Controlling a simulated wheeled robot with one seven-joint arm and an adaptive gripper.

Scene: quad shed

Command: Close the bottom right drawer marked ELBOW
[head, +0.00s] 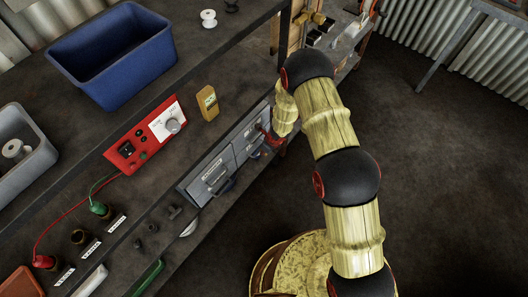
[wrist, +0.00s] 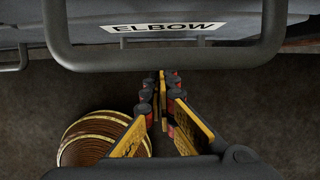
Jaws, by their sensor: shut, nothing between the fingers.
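The drawer marked ELBOW (wrist: 90,30) fills the top of the wrist view, with its grey front, white label (wrist: 163,27) and dark bar handle (wrist: 165,57). My gripper (wrist: 163,78) is shut and empty, its fingertips showing just below the handle bar; I cannot tell if they touch it. In the head view the grey drawer cabinet (head: 238,140) sits under the bench top, and my gripper (head: 268,140) is at its right end, hiding much of the lower right drawer. How far that drawer stands out is hard to tell.
A bench carries a blue bin (head: 115,60), a red meter box (head: 147,133), a yellow device (head: 207,103) and a grey bin (head: 22,150). Open floor (head: 440,180) lies to the right.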

